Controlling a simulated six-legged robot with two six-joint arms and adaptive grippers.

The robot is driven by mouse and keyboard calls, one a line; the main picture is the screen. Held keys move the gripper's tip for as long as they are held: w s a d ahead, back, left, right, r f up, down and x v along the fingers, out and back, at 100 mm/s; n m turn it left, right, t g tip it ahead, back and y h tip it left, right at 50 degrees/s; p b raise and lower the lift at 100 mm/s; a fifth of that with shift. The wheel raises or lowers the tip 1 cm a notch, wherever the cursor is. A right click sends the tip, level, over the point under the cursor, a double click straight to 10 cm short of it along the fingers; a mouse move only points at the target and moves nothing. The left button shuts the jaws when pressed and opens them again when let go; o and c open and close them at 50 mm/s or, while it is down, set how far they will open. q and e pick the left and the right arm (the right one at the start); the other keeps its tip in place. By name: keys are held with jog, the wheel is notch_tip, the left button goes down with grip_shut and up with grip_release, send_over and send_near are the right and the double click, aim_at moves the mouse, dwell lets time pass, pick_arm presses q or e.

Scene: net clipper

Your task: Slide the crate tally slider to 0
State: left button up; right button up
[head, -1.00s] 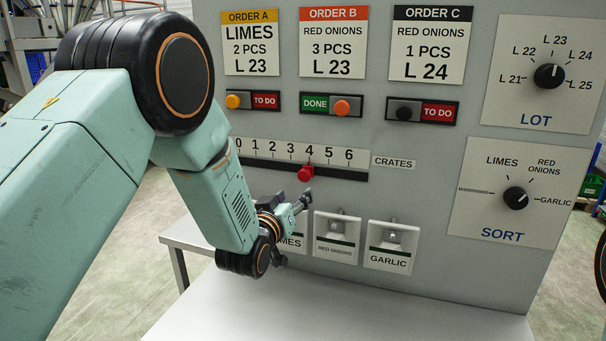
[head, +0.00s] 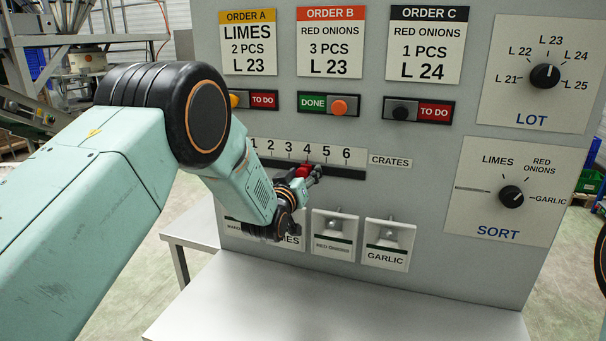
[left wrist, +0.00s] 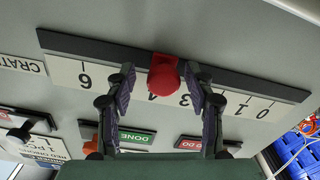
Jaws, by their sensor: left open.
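The crate tally slider has a red knob (head: 303,171) on a dark track (head: 340,173) under a scale of numbers. The knob stands at about 4. In the left wrist view the red knob (left wrist: 162,74) sits between the two fingers of my left gripper (left wrist: 163,85), with gaps on both sides. My left gripper (head: 304,180) is open at the knob in the head view and partly covers it. My left arm hides the 0 end of the scale in the head view, but the 0 shows in the left wrist view. My right gripper is not in view.
LOT (head: 545,76) and SORT (head: 511,196) dials are at the right. A pale table (head: 330,300) stands in front of the panel.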

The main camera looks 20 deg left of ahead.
pick_arm(q)
jog(key=shift+d, duration=0.2)
jog(key=shift+a+f, duration=0.2)
jog(key=shift+a, duration=0.5)
jog(key=c, duration=0.4)
jog(key=shift+d+r, duration=0.2)
jog(key=shift+d, duration=0.35)
jog(key=c, duration=0.6)
jog(key=shift+a, duration=0.1)
jog(key=shift+c, duration=0.6)
jog(key=shift+a, duration=0.3)
grip_shut()
jog(key=shift+d, duration=0.1)
